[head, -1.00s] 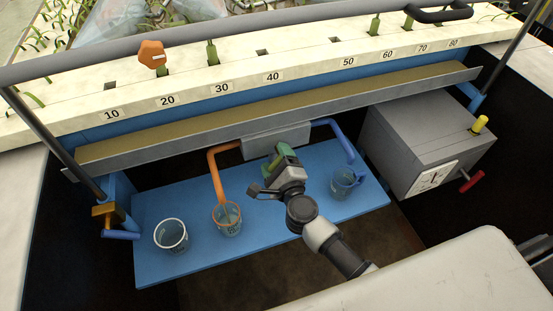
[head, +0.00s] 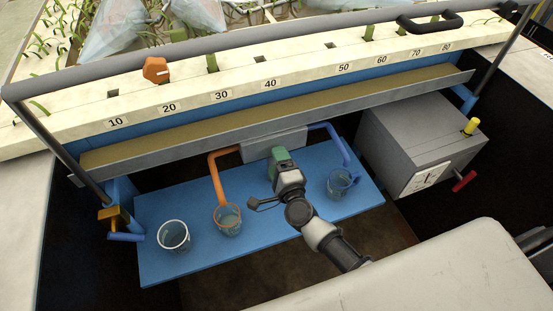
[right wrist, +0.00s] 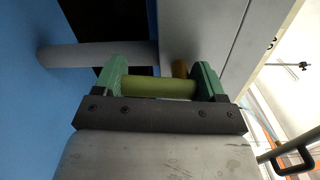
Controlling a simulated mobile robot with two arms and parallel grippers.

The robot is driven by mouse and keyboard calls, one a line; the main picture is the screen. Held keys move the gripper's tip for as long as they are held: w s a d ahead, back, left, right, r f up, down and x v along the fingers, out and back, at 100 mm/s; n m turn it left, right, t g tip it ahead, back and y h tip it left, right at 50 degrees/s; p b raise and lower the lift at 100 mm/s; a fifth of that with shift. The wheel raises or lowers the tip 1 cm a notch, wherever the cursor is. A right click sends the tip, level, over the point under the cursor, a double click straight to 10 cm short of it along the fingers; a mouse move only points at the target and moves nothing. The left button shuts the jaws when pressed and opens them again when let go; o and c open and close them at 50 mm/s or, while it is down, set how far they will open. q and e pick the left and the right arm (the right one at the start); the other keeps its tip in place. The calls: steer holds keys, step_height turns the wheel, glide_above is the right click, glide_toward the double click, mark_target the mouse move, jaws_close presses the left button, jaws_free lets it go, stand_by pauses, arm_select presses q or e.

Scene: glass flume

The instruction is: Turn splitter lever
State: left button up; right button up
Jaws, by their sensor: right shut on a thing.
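The grey splitter box (head: 273,144) sits under the trough, with an orange pipe (head: 217,178) on its left and a blue pipe (head: 330,131) on its right. My right gripper (head: 280,155) is at the front of the box, its green fingers up against it. In the right wrist view the splitter lever, a yellow-olive bar (right wrist: 160,87), lies between the two green fingers, and the gripper is shut on it. The lever is hidden behind the gripper in the head view. My left gripper is out of view.
A grey box (head: 415,140) with a red handle (head: 464,181) stands at right.

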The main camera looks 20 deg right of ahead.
steer(key=shift+d+n, duration=0.1)
steer(key=shift+n, duration=0.5)
steer(key=shift+f+p, duration=0.1)
steer(key=shift+p, duration=0.2)
steer(key=o, duration=0.9)
steer(key=s, duration=1.1)
steer(key=shift+d+b, duration=0.25)
steer(key=shift+b, duration=0.15)
steer(key=shift+w, duration=0.1)
